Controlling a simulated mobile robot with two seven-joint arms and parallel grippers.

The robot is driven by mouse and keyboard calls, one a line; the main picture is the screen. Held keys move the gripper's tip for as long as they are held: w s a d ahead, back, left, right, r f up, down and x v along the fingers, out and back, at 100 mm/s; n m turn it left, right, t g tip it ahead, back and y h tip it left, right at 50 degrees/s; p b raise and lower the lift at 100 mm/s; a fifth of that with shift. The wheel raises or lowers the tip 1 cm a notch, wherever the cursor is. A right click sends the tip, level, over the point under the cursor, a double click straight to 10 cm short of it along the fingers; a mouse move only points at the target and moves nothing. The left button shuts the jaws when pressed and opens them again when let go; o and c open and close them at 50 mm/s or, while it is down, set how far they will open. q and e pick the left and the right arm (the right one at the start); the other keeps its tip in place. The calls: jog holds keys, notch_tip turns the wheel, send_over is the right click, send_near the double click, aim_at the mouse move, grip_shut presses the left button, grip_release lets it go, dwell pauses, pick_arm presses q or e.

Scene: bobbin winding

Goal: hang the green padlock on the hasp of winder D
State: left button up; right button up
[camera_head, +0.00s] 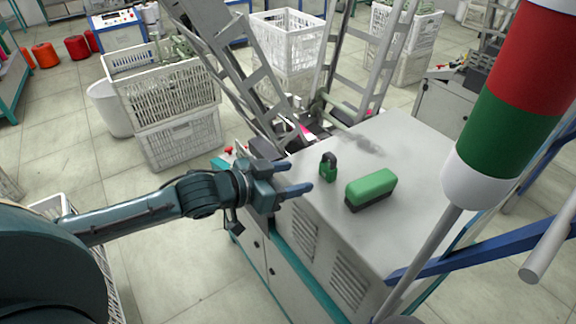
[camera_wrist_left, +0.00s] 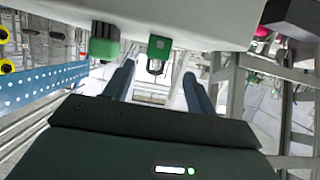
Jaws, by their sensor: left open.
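The green padlock (camera_head: 328,174) stands on the light grey cabinet top (camera_head: 415,150), its dark shackle upward. My left gripper (camera_head: 300,178) is open and empty, just left of the padlock in the head view, with its fingers pointing toward it. In the left wrist view the padlock (camera_wrist_left: 158,46) appears upside down, between and beyond the tips of the open left gripper (camera_wrist_left: 159,70). I see no contact between fingers and padlock. I cannot make out the hasp or a winder D label. My right gripper is not in view.
A green block with a dark underside (camera_head: 371,186), perhaps a brush, lies right of the padlock; it also shows in the left wrist view (camera_wrist_left: 104,42). A red, green and white column (camera_head: 505,110) stands at the right. White crates (camera_head: 165,90) stand behind my left arm.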

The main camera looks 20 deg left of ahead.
aim_at(324, 172)
pick_arm(q)
jog(key=b+x, duration=0.2)
jog(key=x, duration=0.4)
jog(key=shift+w+d, duration=0.2)
jog(key=shift+d, duration=0.05)
jog(key=shift+x, duration=1.05)
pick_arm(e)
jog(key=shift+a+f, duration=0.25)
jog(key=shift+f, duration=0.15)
pick_arm(q)
jog(key=shift+f, duration=0.1)
jog(key=shift+c, duration=0.6)
